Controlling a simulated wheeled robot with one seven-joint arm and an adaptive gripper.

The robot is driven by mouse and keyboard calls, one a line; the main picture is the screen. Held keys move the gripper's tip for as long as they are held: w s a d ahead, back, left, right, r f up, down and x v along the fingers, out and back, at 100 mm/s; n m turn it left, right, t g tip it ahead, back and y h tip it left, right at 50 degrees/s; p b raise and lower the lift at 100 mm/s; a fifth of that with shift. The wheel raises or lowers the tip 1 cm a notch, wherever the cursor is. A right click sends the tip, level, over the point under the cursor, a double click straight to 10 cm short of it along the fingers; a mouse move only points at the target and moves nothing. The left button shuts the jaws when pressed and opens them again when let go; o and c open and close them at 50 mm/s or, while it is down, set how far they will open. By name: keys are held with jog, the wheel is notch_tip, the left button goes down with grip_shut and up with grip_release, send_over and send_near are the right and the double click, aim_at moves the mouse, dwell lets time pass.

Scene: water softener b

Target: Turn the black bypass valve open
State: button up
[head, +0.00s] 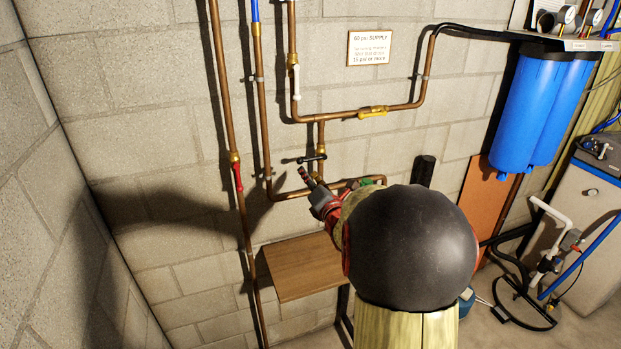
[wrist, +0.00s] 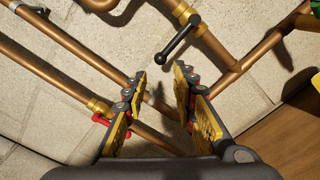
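The black bypass valve handle (head: 312,159) is on a short vertical copper pipe between two horizontal copper runs. In the head view the handle lies roughly level, across its pipe. In the wrist view the black handle (wrist: 178,40) shows beyond the fingertips, slanting across the picture beside its brass body. My gripper (wrist: 162,80) is open and empty, its two fingers apart with bare wall and pipe between them. It does not touch the handle in the wrist view. In the head view my gripper (head: 312,180) is just below the handle, and my arm hides part of the pipework.
Other valve handles are near: red (head: 238,176), yellow (head: 373,110), white (head: 295,82) and a partly hidden green one (head: 372,181). A wooden shelf (head: 302,268) is below. Blue filter housings (head: 532,105) hang at right. A sign (head: 369,48) is on the wall.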

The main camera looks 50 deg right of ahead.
aim_at(301, 162)
jog(key=p+x, duration=0.1)
jog(key=x, duration=0.1)
jog(key=p+x, duration=0.2)
jog(key=x, duration=0.1)
jog(key=r+p+x, duration=0.1)
jog(key=p+x, duration=0.1)
jog(key=shift+w+d, duration=0.15)
jog(key=shift+d, duration=0.25)
jog(key=shift+o, duration=0.5)
jog(key=shift+d+f, duration=0.1)
jog(key=shift+f, duration=0.05)
jog(key=shift+w, duration=0.2)
jog(key=shift+c, duration=0.4)
jog(key=shift+n, duration=0.3)
jog(key=shift+o, duration=0.5)
jog(key=shift+w+r, duration=0.1)
jog(key=shift+r, duration=0.25)
jog(key=o, duration=1)
jog(key=shift+f, duration=0.45)
